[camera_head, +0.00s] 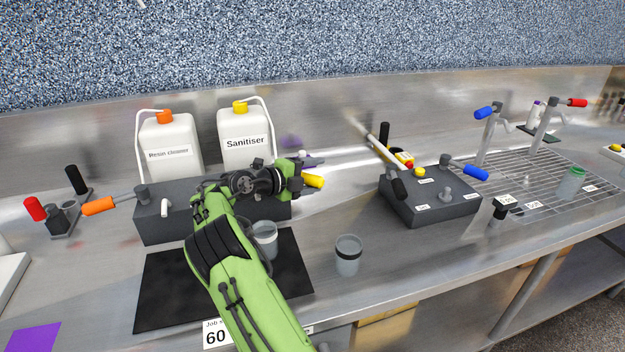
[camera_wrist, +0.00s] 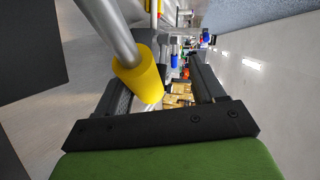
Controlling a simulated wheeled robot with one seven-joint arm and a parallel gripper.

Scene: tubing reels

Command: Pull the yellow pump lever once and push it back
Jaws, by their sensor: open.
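The yellow pump lever (camera_head: 313,181) has a yellow grip on a metal rod and sticks out at the right end of the dark pump block (camera_head: 180,225). In the wrist view the yellow grip (camera_wrist: 138,80) is large and close, on the left side of the space between my fingers. My gripper (camera_head: 298,180) is open right at the lever's grip, and the arm hides most of the lever's rod in the head view. In the wrist view the fingers (camera_wrist: 165,85) stand apart. I cannot tell whether either finger touches the grip.
White jugs labelled Resin cleaner (camera_head: 170,145) and Sanitiser (camera_head: 245,140) stand behind the block. An orange lever (camera_head: 98,206) is at its left. A grey cup (camera_head: 348,255) stands right of the black mat (camera_head: 165,290). A dark box (camera_head: 430,205) with levers stands further right.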

